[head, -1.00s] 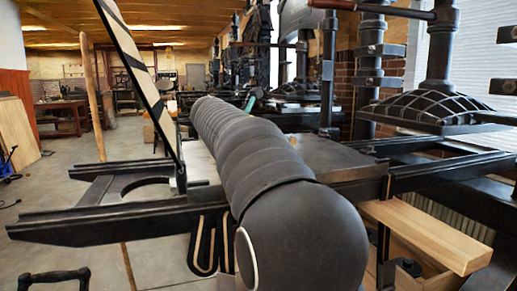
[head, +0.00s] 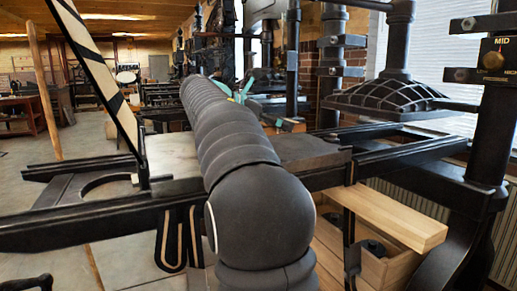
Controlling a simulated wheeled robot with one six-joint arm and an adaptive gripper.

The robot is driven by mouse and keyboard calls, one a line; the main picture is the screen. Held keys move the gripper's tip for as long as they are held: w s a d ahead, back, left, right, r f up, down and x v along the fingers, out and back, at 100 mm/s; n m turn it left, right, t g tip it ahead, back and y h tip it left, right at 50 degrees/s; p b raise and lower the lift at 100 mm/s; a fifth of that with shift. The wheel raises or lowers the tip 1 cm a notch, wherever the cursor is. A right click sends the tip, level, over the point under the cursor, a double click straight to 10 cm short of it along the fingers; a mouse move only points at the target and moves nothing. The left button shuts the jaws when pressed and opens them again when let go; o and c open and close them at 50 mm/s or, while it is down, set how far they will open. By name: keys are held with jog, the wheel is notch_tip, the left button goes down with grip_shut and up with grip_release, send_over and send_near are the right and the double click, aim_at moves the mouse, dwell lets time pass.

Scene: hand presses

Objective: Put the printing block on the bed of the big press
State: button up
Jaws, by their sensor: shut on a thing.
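The big press fills the middle, with long dark rails running left to right. Its flat bed (head: 308,150) shows as a dark grey plate on the right of my arm, with a lighter grey surface on the left. The domed, ribbed platen (head: 385,97) hangs to the right of the bed. My arm reaches away across the bed. My gripper (head: 243,92) is at its far end, beyond the bed in the picture; only small teal parts show past the arm. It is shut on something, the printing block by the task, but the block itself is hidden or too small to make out.
A tilted frame (head: 105,85) rises at the bed's left end. An upright post (head: 292,65) stands behind the bed. A wooden board (head: 395,217) juts out below the rails at right, over an open wooden box. A dial column (head: 492,100) stands at far right. Floor is clear at left.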

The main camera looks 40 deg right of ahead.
jog(key=a+f, duration=0.1)
jog(key=w+a, duration=0.1)
jog(key=w+a+f, duration=0.1)
jog(key=a, duration=0.1)
jog(key=shift+f, duration=0.3)
jog(key=shift+f+b, duration=0.75)
jog(key=shift+f, duration=1.3)
jog(key=o, duration=1.3)
jog(key=shift+f, duration=0.15)
jog(key=shift+w+a+r, duration=0.15)
jog(key=shift+r, duration=0.1)
jog(key=shift+p+v, duration=0.45)
jog(key=shift+v, duration=3.05)
